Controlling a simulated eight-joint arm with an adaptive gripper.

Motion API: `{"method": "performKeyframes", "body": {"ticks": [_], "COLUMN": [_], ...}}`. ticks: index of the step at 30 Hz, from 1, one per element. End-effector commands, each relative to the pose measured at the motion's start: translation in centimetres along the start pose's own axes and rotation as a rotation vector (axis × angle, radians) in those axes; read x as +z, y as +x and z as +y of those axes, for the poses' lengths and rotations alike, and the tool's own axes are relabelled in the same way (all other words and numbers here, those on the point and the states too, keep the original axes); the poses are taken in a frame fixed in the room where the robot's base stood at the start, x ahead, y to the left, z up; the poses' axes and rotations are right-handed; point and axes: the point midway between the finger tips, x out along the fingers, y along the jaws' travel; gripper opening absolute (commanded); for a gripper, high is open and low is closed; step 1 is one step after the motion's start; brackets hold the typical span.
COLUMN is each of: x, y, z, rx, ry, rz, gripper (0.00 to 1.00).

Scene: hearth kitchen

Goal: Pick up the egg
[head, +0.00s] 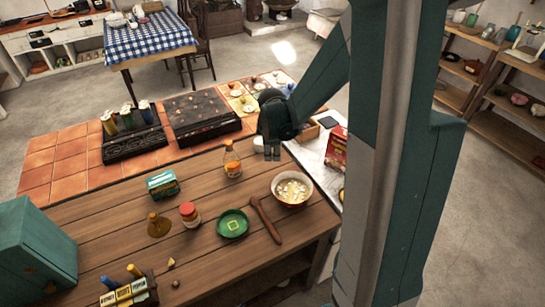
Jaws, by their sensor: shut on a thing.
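My gripper (271,154), dark with pale grey fingers, is at the end of my teal arm, over the far right edge of the wooden table. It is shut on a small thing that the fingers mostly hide. A small white shape (257,142), which looks like the egg, shows at the left side of the fingers. Its outline is too small to make out well, and I cannot tell how far above the surface it is.
A sauce bottle (232,160) stands close left of my gripper. A bowl with white pieces (292,188), a wooden spoon (264,219) and a green dish (232,224) are nearer. A red box (336,150) stands right. A black stove top (200,115) lies behind.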

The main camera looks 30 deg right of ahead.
Motion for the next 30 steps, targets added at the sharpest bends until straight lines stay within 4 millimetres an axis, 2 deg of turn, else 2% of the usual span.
{"method": "performKeyframes", "body": {"ticks": [6,25,30], "x": [0.01,-0.01,-0.27], "y": [-0.9,-0.94,-1.11], "z": [0.19,0.27,1.03], "rx": [0.0,0.0,0.0], "ry": [0.0,0.0,-0.002], "rz": [0.0,0.0,0.0], "gripper": [0.18,0.18,0.18]}}
